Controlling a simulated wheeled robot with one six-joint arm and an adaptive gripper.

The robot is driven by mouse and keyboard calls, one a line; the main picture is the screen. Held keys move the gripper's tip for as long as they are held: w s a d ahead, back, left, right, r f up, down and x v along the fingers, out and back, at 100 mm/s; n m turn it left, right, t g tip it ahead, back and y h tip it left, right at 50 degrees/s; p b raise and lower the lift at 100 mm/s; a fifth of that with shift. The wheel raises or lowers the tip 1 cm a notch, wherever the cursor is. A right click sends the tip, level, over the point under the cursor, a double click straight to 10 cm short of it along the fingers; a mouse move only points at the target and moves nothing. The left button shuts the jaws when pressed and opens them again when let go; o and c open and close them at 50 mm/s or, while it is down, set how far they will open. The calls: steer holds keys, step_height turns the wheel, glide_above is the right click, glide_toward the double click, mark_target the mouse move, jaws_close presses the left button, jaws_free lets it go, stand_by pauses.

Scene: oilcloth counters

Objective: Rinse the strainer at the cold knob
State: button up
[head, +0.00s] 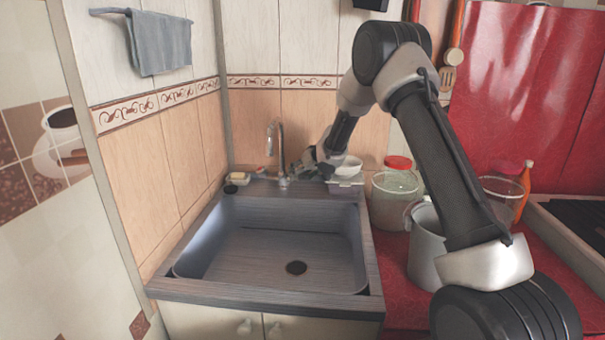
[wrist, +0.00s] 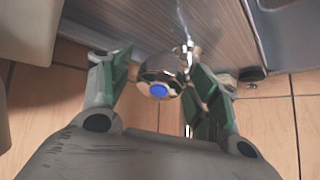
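The tap (head: 281,150) stands at the back edge of the sink. In the wrist view, the blue-capped knob (wrist: 158,89) on its chrome body lies between the two green-padded fingers of my gripper (wrist: 160,72). The fingers are spread, with a gap at the knob's left; I cannot tell whether the right finger touches it. In the head view, my gripper (head: 302,170) is just right of the tap. A white bowl-like thing (head: 349,166) is partly behind my gripper; I cannot tell whether it is the strainer. No strainer is clearly visible in the sink.
A soap dish (head: 238,179) is left of the tap. A red-lidded jar (head: 396,193) and a metal pot (head: 428,250) stand right of the sink, under my arm. A grey towel (head: 161,43) hangs at left.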

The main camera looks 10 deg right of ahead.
steer(key=c, duration=0.9)
steer(key=shift+d+n+y, duration=0.1)
steer(key=shift+n+y, duration=0.2)
steer(key=shift+n, duration=1.5)
steer(key=o, duration=1)
steer(key=shift+r, duration=0.1)
step_height(320, 180, up, 10)
steer(key=shift+f, duration=0.1)
